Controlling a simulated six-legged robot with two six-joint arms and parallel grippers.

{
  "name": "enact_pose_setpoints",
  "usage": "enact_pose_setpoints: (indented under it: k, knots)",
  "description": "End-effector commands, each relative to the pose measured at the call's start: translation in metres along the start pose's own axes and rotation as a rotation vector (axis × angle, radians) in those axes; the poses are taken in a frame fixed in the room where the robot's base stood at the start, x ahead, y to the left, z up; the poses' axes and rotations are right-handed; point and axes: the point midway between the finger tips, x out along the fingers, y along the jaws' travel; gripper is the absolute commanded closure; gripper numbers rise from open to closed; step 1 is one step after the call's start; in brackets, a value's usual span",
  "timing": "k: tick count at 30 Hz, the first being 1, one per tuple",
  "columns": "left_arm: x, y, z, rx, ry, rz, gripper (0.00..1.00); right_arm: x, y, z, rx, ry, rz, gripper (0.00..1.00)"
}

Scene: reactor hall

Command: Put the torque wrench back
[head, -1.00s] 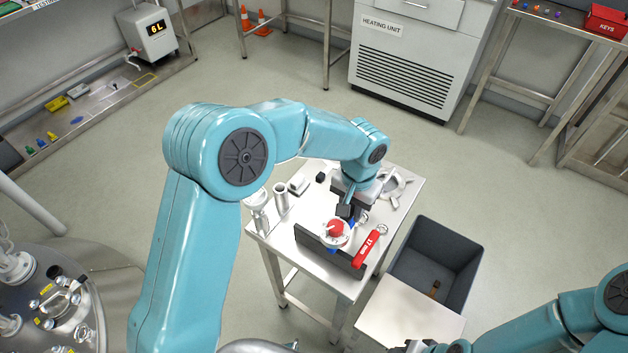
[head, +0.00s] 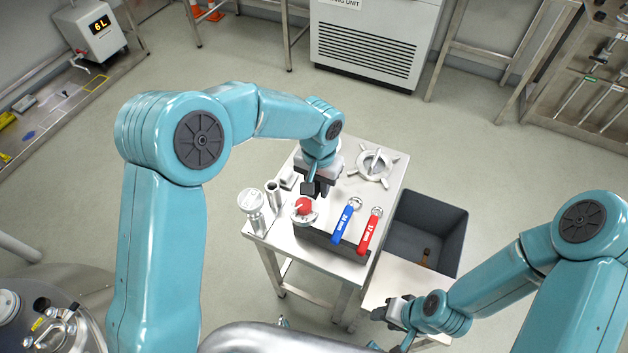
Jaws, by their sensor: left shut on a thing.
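My left gripper (head: 311,189) is above the small steel table and is shut on a red-topped object (head: 303,206) with a pale metal ring, seen nearly end-on from above. I cannot tell whether this is the torque wrench. Its lower part is hidden, so I cannot tell whether it touches the dark upright plate (head: 325,246).
A handwheel (head: 374,165) lies at the table's back right. A lidded metal piece (head: 251,205) and a tube (head: 274,194) stand at its left. A grey bin (head: 458,235) with a small brown item stands right of the table. Long tools (head: 574,88) hang on a rack, upper right.

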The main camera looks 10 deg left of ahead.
Motion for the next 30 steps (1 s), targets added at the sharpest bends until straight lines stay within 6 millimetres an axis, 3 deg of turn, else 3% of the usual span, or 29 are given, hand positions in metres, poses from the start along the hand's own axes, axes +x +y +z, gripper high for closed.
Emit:
enact_pose_setpoints:
  k: [15,30]
  knots:
    - [0.063,-0.001,-0.002,-0.001,0.001,0.0,1.0,0.042,0.015,-0.001,0.0,0.0,0.0,0.57]
    - [0.068,-0.003,-0.002,-0.001,0.002,0.0,1.0,0.045,0.016,-0.001,0.0,0.0,0.0,0.57]
